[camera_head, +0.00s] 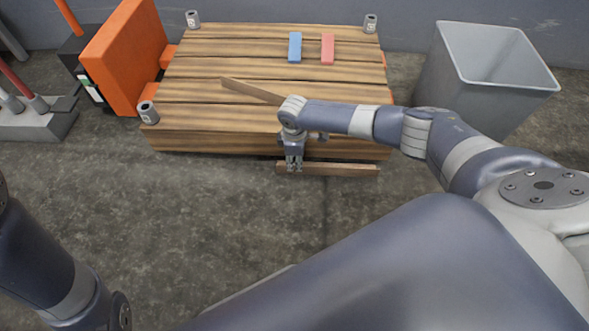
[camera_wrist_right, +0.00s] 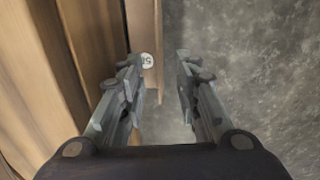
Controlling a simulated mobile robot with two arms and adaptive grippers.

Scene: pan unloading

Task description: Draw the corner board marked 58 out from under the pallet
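The corner board (camera_head: 340,169) is a narrow brown strip along the near edge of the wooden pallet (camera_head: 200,115), low at the floor. In the right wrist view it is a light wooden strip (camera_wrist_right: 148,25) with a round white label (camera_wrist_right: 147,61), partly covered by a finger; a 5 shows, the rest is unclear. My right gripper (camera_head: 294,168) is above the board's left end. In the right wrist view its fingers (camera_wrist_right: 158,75) are apart, with part of the board between them and nothing gripped. My left gripper is out of view; only my left arm shows at the lower left.
On the pallet lie a loose wooden strip (camera_head: 250,91), a blue block (camera_head: 295,47) and a red block (camera_head: 327,49). Small grey cans (camera_head: 148,112) stand at its corners. A grey bin (camera_head: 465,90) stands right, orange equipment (camera_head: 122,55) left. The floor in front is clear.

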